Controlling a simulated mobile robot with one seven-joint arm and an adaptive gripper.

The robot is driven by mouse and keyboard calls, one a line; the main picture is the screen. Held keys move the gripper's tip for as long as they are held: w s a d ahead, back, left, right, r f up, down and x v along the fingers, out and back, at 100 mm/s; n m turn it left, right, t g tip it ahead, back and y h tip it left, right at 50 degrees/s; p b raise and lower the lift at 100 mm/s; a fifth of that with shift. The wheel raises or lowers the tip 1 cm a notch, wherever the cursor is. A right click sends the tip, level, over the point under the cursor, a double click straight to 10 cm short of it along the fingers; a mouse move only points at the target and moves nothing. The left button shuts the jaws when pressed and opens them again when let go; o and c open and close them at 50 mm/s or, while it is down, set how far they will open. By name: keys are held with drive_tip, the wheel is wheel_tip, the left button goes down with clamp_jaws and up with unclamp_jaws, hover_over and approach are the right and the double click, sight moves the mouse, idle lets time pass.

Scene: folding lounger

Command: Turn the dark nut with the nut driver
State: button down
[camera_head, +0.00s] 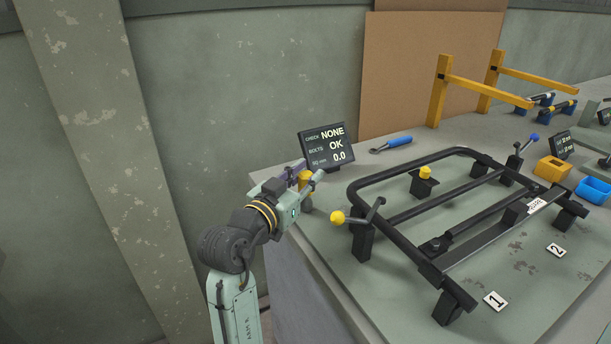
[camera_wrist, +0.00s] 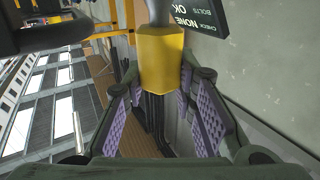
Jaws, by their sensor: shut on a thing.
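My gripper (camera_head: 309,180) is at the left edge of the workbench, in front of the small display. It is shut on a yellow-handled tool, which I take to be the nut driver (camera_head: 306,184). In the wrist view the nut driver's yellow handle (camera_wrist: 161,60) sits between the purple finger pads (camera_wrist: 160,105), with its grey shaft at the top edge. Its tip is out of the wrist view. A small dark fitting (camera_head: 436,243) is on the black lounger frame (camera_head: 398,213); I cannot tell whether it is the dark nut. The gripper is apart from the frame.
The display (camera_head: 327,147) reads NONE, OK and 0.0. A blue-handled tool (camera_head: 397,142) lies behind the frame. Yellow posts (camera_head: 438,90), a yellow block (camera_head: 552,169) and a blue bin (camera_head: 594,190) stand farther right.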

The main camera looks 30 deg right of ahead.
idle(0.3)
drive_tip(key=c, duration=1.2)
unclamp_jaws()
drive_tip(key=v, duration=1.2)
drive_tip(key=shift+c, duration=0.6)
drive_tip(key=shift+c, duration=1)
